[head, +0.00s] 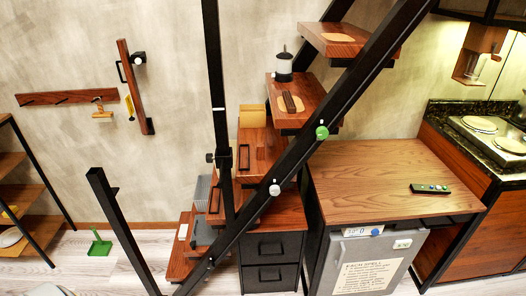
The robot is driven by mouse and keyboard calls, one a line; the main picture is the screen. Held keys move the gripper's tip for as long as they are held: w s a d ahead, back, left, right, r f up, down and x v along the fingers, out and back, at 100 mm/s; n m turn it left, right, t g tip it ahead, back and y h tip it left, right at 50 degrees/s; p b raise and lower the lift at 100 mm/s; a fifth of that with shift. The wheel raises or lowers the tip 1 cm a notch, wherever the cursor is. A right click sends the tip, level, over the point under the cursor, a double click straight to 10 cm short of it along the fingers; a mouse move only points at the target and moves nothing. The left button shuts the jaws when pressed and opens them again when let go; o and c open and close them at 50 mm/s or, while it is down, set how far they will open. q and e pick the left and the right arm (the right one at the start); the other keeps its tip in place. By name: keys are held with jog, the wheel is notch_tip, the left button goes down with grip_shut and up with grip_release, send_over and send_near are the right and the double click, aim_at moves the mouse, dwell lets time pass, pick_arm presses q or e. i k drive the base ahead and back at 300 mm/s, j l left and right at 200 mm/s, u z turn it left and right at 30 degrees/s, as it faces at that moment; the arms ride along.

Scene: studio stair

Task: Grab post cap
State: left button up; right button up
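A black square post (122,228) rises at the lower left, in front of the stair. Its top end (95,173) is dark and flat, and I cannot tell whether a separate post cap sits on it. A small dark piece sticks out from the post's right side just below the top. No other thing in the head view is clearly a post cap. Neither of my grippers is in view.
A wooden stair (262,141) with several things on its treads climbs behind a black sloping rail (300,157). A wooden counter (385,170) carrying a remote (430,188) stands right. Shelves (25,195) stand left. A green dustpan (99,243) is on the floor.

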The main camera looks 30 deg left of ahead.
aim_at(261, 147)
jog(key=j+u, duration=0.35)
jog(key=i+j+u, duration=0.15)
jog(key=j+u, duration=0.2)
jog(key=i+j+u, duration=0.1)
jog(key=j+u, duration=0.25)
jog(key=l, duration=0.1)
